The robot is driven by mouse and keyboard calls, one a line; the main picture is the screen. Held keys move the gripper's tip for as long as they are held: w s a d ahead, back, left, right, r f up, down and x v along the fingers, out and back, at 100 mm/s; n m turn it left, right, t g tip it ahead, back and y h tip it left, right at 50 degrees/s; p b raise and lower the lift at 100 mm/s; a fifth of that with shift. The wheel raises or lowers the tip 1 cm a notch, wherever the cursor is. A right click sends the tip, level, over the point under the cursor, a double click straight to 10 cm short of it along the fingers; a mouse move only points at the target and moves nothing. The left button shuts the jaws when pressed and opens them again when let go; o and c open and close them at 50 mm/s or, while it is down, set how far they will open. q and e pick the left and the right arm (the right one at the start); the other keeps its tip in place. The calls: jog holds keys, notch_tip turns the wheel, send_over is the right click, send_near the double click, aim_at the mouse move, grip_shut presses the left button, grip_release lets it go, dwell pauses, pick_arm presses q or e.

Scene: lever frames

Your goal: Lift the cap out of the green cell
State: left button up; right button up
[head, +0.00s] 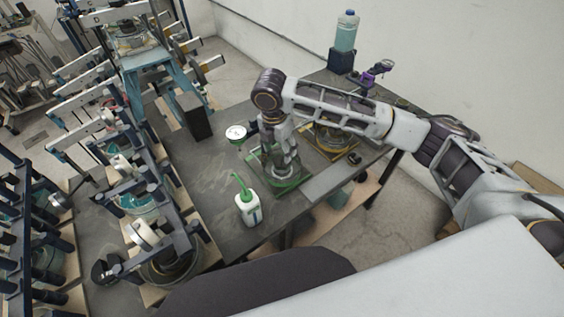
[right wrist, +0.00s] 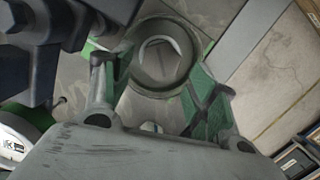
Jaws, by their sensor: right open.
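The green cell (head: 293,185) is a low green-edged frame on the dark table, mostly under my right gripper (head: 284,172). In the right wrist view, a round grey piece (right wrist: 140,76) with a pale angular centre lies ahead of the fingers; it looks like the cap. My right gripper (right wrist: 158,92) is open, pointing down, with one finger on each side of the view. The round piece appears beyond and between the fingertips, and I see no grip on it. In the head view the arm and gripper hide the cap. My left gripper is not in view.
A white bottle with a green spout (head: 249,208) stands just left of the cell. A white-topped round container (head: 236,133) stands behind it. A yellow-edged frame (head: 338,143) is to the right. Tall lever racks (head: 150,190) crowd the left; the table between is bare.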

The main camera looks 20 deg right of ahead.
aim_at(282, 161)
jog(key=shift+f, duration=0.1)
jog(key=shift+d+f+p, duration=0.15)
jog(key=shift+f+p, duration=0.1)
jog(key=shift+f, duration=1)
jog(key=shift+d+f+p, duration=0.1)
jog(key=shift+f+p, duration=0.1)
jog(key=shift+f, duration=1.05)
jog(key=shift+c, duration=0.4)
jog(key=c, duration=0.9)
notch_tip(282, 161, up, 10)
jog(key=shift+b, duration=0.45)
